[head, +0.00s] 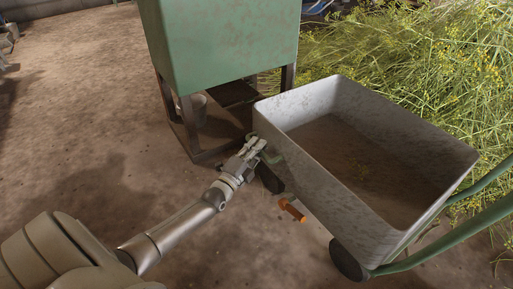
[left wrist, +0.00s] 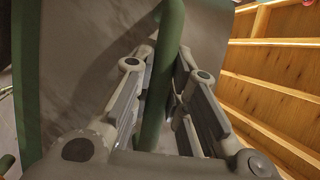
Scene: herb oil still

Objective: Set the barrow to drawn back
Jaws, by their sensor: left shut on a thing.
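The barrow (head: 325,177) has a worn grey tray with dirt in it, green tube handles (head: 447,240) at the right and a dark wheel (head: 347,260) below. My left gripper (head: 257,146) is at the tray's left side, low beside its wall. In the left wrist view its fingers (left wrist: 158,95) are closed around an upright green bar (left wrist: 166,60), which looks like part of the barrow's frame. In the head view the gripped bar is hard to make out. My right gripper is not in view.
A green tank (head: 225,45) on a dark metal stand (head: 183,125) stands just behind the barrow's left end. An orange piece (head: 291,209) sticks out below the tray. Cut yellow-flowered herbs (head: 420,65) heap behind and right. Bare floor is free at the left.

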